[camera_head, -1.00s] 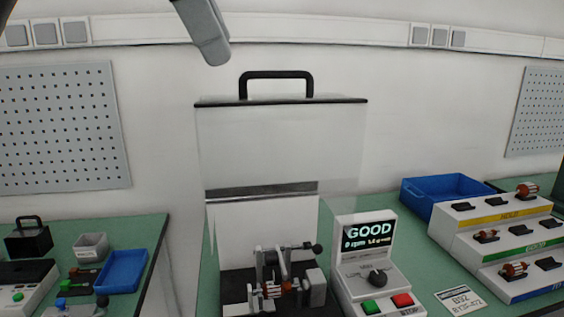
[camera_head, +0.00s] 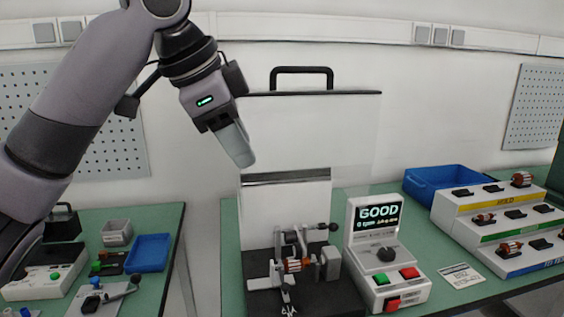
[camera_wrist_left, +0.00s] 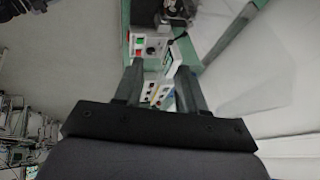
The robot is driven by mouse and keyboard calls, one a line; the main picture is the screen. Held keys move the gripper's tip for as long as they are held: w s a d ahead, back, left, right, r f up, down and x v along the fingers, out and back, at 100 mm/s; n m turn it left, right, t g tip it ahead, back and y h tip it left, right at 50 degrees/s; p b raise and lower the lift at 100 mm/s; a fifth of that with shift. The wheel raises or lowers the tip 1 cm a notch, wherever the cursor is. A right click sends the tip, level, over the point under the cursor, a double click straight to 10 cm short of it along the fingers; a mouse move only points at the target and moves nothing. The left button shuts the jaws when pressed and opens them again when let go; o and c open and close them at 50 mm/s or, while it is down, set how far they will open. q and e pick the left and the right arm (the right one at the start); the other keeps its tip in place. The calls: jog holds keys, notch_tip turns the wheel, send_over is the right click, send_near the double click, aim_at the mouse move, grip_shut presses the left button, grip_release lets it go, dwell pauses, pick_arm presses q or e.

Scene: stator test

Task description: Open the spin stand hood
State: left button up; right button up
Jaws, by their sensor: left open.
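The spin stand hood (camera_head: 345,125) is a clear box with a dark top edge. Its black handle (camera_head: 302,72) stands on top, empty. The hood is above and around the stand area; I cannot tell where its lower edge ends. The spin stand (camera_head: 295,270) has a dark base and holds a copper-and-grey rotor. My left gripper (camera_head: 236,145) is left of the handle and below its level, by the hood's upper left side, with fingers pointing down. In the left wrist view, the gripper (camera_wrist_left: 158,85) shows its fingers apart with nothing held between them. My right gripper is out of view.
The control box (camera_head: 385,255) right of the stand reads GOOD. A stepped rack (camera_head: 490,215) with several rotors and a blue bin (camera_head: 440,180) stand further right. A left bench holds a blue tray (camera_head: 150,253) and small devices. The wall behind the handle is clear.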

pick_arm(q)
jog(key=s+a+f+n+h, duration=0.1)
jog(key=s+f+n, duration=0.2)
jog(key=f, duration=1.3)
jog(key=s+a+f+n, duration=0.1)
jog(key=s+f+n, duration=0.2)
jog(key=f, duration=1.3)
jog(key=s+a+f+n+y, duration=0.25)
jog(key=s+a+f, duration=0.2)
jog(key=s, duration=0.25)
jog(key=s+a+f+n+y, duration=0.1)
jog(key=s+a+f+n, duration=0.3)
jog(key=s, duration=0.3)
jog(key=s+a+f+n+y, duration=0.1)
jog(key=s+a+f, duration=0.3)
jog(key=s+a, duration=0.3)
jog(key=w+d+f+t+h, duration=0.1)
jog(key=w+d+f+t, duration=0.2)
jog(key=f, duration=0.6)
jog(key=shift+w+d+f+t+h, duration=0.2)
jog(key=shift+w+f+t+h, duration=0.15)
jog(key=shift+w+t, duration=1.1)
jog(key=shift+s, duration=0.2)
